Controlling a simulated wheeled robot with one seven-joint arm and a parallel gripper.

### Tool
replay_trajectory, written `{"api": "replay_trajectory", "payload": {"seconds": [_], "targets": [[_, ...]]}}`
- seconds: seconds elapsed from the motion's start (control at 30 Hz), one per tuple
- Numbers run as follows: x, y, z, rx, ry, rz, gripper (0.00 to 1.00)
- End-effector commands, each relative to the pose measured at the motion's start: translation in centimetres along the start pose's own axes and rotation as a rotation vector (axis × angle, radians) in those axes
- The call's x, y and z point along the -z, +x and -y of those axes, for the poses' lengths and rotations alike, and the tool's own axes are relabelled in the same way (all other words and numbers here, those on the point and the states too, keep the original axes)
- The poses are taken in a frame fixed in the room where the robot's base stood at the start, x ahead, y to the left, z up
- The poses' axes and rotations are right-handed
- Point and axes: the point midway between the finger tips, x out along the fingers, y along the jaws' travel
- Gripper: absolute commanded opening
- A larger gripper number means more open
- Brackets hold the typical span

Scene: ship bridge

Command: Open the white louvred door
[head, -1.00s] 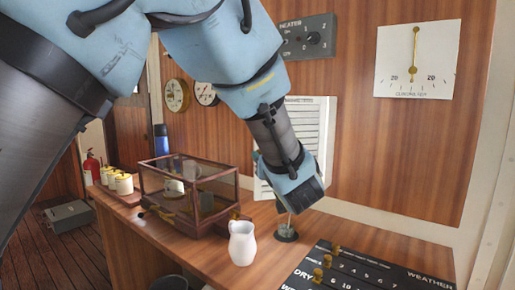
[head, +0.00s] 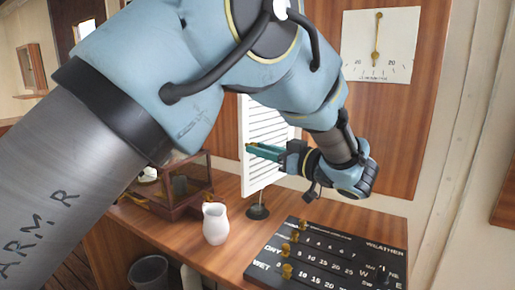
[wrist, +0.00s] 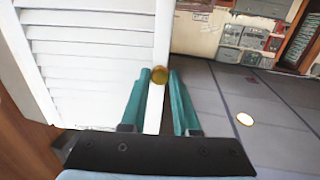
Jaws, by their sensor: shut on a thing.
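The white louvred door (head: 262,125) is above the desk in the head view, standing at an angle out from the wood-panelled wall. It fills the left of the wrist view (wrist: 95,60). A small round brass knob (wrist: 160,75) is at the door's free edge. My gripper (head: 250,149) reaches across the door from the right with teal fingers. In the wrist view my gripper (wrist: 160,78) has the knob between its fingertips and is shut on it. The arm hides the door's upper part in the head view.
On the desk are a white jug (head: 215,224), a glass case (head: 185,185), a small dark stand (head: 258,212) just below the door, and a black board with brass pegs (head: 330,262). A clinometer (head: 379,45) hangs to the right.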

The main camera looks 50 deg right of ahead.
Motion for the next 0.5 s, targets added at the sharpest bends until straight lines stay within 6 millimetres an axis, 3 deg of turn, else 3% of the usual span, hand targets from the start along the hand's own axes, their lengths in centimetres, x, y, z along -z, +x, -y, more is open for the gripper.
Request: {"api": "replay_trajectory", "payload": {"seconds": [0.27,0.3,0.5], "targets": [[0.28,0.04,-0.02,0.001,-0.004,-0.005,0.0],[0.29,0.04,-0.03,0.0,-0.004,-0.005,0.3],[0.2,0.03,-0.03,0.0,-0.003,-0.003,0.53]]}}
